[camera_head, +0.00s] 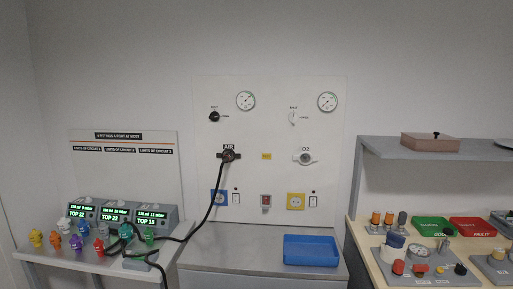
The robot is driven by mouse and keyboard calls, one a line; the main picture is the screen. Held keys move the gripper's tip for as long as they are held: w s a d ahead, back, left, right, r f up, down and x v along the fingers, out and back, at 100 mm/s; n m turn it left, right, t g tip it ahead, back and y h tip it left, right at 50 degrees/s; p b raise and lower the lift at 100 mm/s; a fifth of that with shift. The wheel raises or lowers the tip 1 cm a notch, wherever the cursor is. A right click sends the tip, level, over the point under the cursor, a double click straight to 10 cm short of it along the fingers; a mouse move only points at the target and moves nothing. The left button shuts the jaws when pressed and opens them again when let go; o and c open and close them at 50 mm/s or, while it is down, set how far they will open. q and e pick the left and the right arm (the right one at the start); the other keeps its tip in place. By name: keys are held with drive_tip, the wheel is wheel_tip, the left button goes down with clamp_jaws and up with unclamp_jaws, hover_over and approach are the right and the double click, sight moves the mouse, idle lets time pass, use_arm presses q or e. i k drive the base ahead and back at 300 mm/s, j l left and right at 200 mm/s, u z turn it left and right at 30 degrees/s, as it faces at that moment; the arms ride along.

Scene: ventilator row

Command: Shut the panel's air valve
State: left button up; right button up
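The white wall panel (268,175) stands at the back centre. The air valve (214,117) is a small black knob at its upper left, above the outlet marked AIR (228,156). Small lettering sits above and to the right of the knob. Its handle seems to lie toward the right-hand lettering, but it is too small to be certain. A black hose (212,205) is plugged into the AIR outlet and hangs down to the left. The air gauge (246,100) is above and right of the knob. Neither of my grippers is in view.
A white valve (292,118) and the O2 outlet (304,158) are at the panel's right. A blue tray (311,251) sits on the grey counter below. A left bench holds monitors (114,214) and coloured fittings; a right bench (357,241) holds several parts below a shelf (380,148).

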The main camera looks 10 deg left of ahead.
sight(214, 115)
drive_tip(key=i+j, duration=0.15)
drive_tip(key=j, duration=0.25)
drive_tip(key=i+j, duration=0.15)
drive_tip(key=j, duration=0.25)
drive_tip(key=i+j+u, duration=0.1)
drive_tip(key=j, duration=0.3)
drive_tip(key=i+j, duration=0.25)
drive_tip(key=j, duration=0.15)
drive_tip(key=i+j, duration=0.15)
drive_tip(key=j, duration=0.25)
drive_tip(key=i+j, duration=0.2)
drive_tip(key=j, duration=0.2)
drive_tip(key=i+j+u, duration=0.1)
drive_tip(key=j, duration=0.3)
drive_tip(key=i+j, duration=0.25)
drive_tip(key=j, duration=0.1)
